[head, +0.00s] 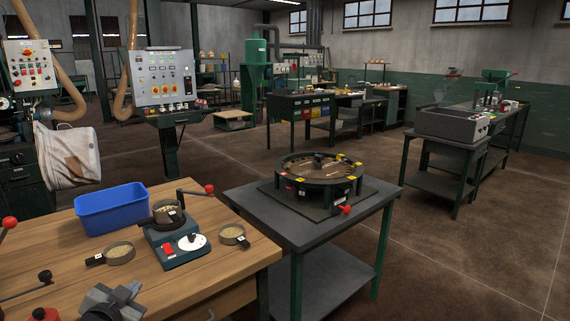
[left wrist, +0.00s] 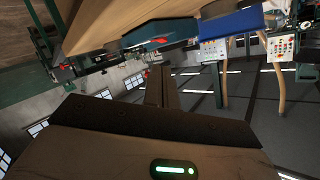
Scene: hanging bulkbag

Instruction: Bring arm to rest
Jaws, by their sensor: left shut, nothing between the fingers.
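My left gripper (head: 118,298) shows at the bottom left of the head view, low at the front of the wooden workbench (head: 225,282). In the left wrist view its fingers (left wrist: 160,86) are together with nothing between them. The left wrist view is turned over, with the bench top (left wrist: 110,22) at its upper edge. My right gripper is in neither view. A whitish bulk bag (head: 70,158) hangs at the far left of the head view.
The bench holds a blue bin (head: 112,208), a small device (head: 178,240) with a red-knobbed lever, and pans of grain (head: 120,252). A dark side table (head: 330,222) carries a round slotted fixture (head: 318,178). Open floor (head: 470,258) lies to the right.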

